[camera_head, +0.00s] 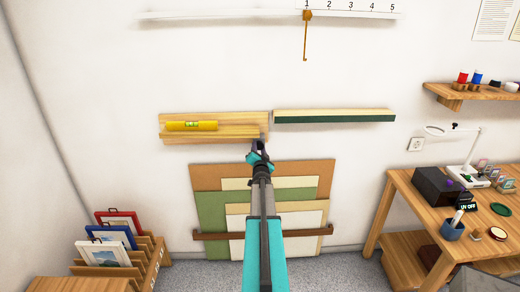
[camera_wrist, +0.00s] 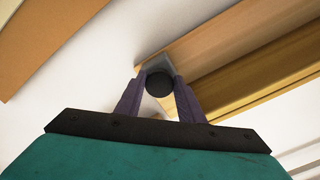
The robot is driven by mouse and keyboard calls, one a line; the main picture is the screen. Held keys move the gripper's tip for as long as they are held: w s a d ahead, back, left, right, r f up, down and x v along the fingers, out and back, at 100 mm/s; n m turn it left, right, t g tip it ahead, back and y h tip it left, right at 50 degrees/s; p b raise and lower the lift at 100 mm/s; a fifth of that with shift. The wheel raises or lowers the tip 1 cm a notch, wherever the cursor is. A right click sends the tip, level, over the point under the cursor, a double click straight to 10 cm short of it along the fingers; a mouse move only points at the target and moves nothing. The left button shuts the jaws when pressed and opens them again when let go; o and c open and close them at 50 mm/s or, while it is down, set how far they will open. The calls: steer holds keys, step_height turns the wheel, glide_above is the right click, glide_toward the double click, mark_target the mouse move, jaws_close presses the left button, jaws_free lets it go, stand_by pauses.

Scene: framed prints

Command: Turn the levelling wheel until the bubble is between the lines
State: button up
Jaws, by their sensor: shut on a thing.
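The levelling wheel (camera_wrist: 160,82) is a dark round knob under the end of a wooden ledge (camera_wrist: 215,50), seen in the wrist view. My gripper (camera_wrist: 160,88) has its two purple fingers closed on either side of the wheel. In the head view my gripper (camera_head: 259,148) is at the right end of the wooden ledge (camera_head: 225,137), and the arm hides the wheel there. A yellow spirit level (camera_head: 178,126) lies along the left part of the ledge. Its green vial (camera_head: 192,125) shows, but the bubble and lines are too small to judge.
A green-edged ledge (camera_head: 335,117) is on the wall just right. Below my gripper, large boards (camera_head: 210,210) lean behind a brown rail (camera_head: 215,236). A wooden desk (camera_head: 405,200) stands right; a rack of framed prints (camera_head: 120,250) stands lower left.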

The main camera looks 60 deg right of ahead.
steer(key=shift+f, duration=0.1)
steer(key=o, duration=1.1)
steer(key=shift+a, duration=0.1)
steer(key=shift+c, duration=0.2)
steer(key=shift+s+a, duration=0.1)
steer(key=shift+s, duration=0.05)
steer(key=b+v, duration=0.4)
steer(key=v, duration=0.9)
steer(key=shift+a, duration=0.2)
steer(key=shift+s, duration=0.1)
stand_by(0.3)
